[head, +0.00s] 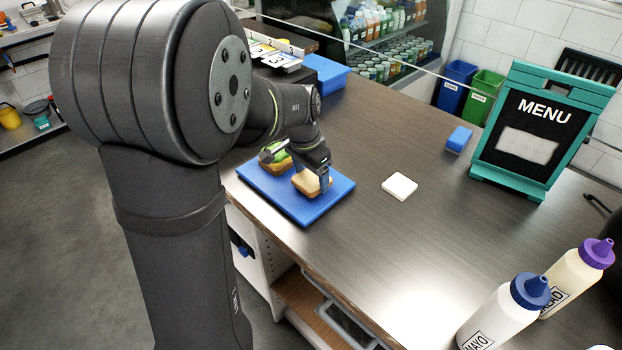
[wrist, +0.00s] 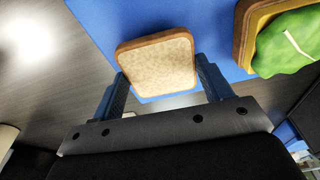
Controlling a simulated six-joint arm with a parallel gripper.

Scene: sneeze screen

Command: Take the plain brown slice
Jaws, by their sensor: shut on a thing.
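A pale-faced bread slice with a brown crust (wrist: 158,66) is between the two fingers of my gripper (wrist: 160,90) in the wrist view. My gripper is shut on it. In the head view the slice (head: 309,184) is at the right part of a blue board (head: 288,206), under my gripper (head: 318,172). I cannot tell whether it touches the board. A second slice with green lettuce (wrist: 288,42) on it is beside it; its lettuce (head: 277,151) shows in the head view, partly hidden by my arm.
A white square (head: 400,187) lies on the counter right of the board. A blue block (head: 459,139) and a menu stand (head: 540,125) are farther right. Sauce bottles (head: 505,312) stand at front right. A blue bin (head: 326,72) is behind.

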